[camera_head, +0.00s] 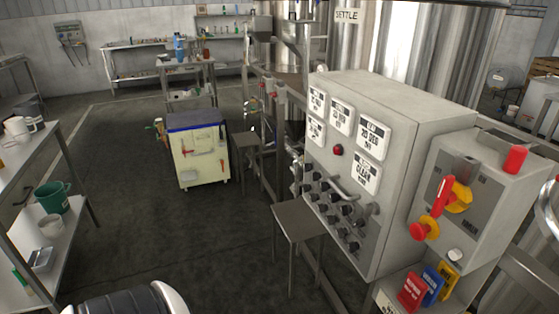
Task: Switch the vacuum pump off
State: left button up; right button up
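No thing in the camera_head view is clearly marked as the vacuum pump. A grey control cabinet (397,105) stands at the right, with several white label plates, a red lamp (337,150) and rows of black knobs (335,201) on its front. A smaller grey switch box (490,215) beside it carries a red rotary handle (443,196) on a yellow plate and a red mushroom button (424,229). The handle points upward, slightly tilted. The small print is too blurred to read. Neither of my grippers is in view.
A small metal stool (299,220) stands before the cabinet. A cream wheeled cart (201,157) with a blue top is at the centre left. A workbench (45,160) lines the left edge. Steel tanks (440,50) rise behind. The dark floor (110,165) between is mostly clear.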

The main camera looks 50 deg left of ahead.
aim_at(361, 224)
jog(key=u, duration=1.25)
